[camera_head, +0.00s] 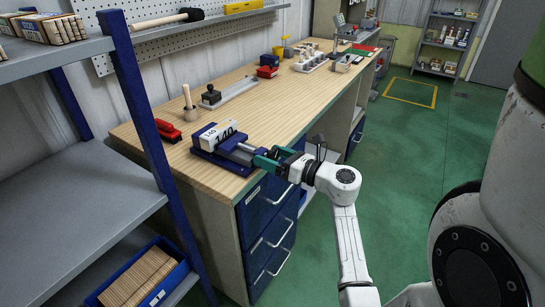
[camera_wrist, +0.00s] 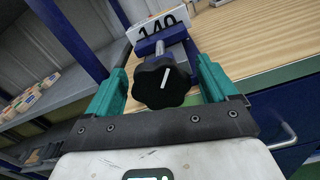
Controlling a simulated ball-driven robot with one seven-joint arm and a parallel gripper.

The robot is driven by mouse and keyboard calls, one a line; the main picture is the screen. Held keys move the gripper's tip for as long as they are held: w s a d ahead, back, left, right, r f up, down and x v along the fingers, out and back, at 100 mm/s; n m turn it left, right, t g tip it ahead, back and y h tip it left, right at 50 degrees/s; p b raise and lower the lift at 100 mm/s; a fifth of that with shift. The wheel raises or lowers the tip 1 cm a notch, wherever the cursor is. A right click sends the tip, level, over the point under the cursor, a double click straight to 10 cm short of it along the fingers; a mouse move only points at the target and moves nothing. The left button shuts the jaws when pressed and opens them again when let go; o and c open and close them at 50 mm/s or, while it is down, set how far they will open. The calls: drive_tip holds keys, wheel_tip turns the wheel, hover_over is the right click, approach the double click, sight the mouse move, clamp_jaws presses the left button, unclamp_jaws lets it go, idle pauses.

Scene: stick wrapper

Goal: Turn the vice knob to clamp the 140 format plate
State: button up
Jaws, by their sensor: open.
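The blue vice (camera_head: 226,150) sits on the near end of the wooden workbench. The white 140 format plate (camera_head: 219,134) stands in the vice; its "140" marking also shows at the top of the wrist view (camera_wrist: 160,24). The black lobed vice knob (camera_wrist: 161,82), with a white line mark tilted slightly right of upright, faces the wrist camera. My gripper (camera_wrist: 160,84) is open, with one teal finger on each side of the knob. Small gaps seem to show between fingers and knob; contact is unclear. In the head view my gripper (camera_head: 267,159) is at the vice's front and hides the knob.
The wooden workbench (camera_head: 290,95) holds a red stapler-like item (camera_head: 167,131), a stamp (camera_head: 211,95) and a wooden-handled tool (camera_head: 189,104) behind the vice. A grey shelf with a blue post (camera_head: 140,105) stands close at left. Blue drawers (camera_head: 266,225) are below.

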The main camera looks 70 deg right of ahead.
drive_tip(key=shift+s, duration=0.1)
drive_tip(key=b+v, duration=0.1)
drive_tip(key=v, duration=0.9)
drive_tip(key=shift+s, duration=0.3)
drive_tip(key=shift+r, duration=0.1)
drive_tip(key=w+n+p, duration=0.1)
drive_tip(key=w+p, duration=0.1)
drive_tip(key=w, duration=0.1)
drive_tip(key=w+d+n+p, duration=0.1)
drive_tip(key=w+n+p, duration=0.1)
drive_tip(key=w+p, duration=0.1)
drive_tip(key=w+d+n+p, duration=0.1)
drive_tip(key=w+n+p, duration=0.1)
drive_tip(key=w, duration=0.2)
drive_tip(key=shift+w+d+f+p, duration=0.2)
drive_tip(key=shift+w+f+p, duration=0.05)
drive_tip(key=shift+w+p, duration=0.15)
drive_tip(key=shift+c, duration=0.2)
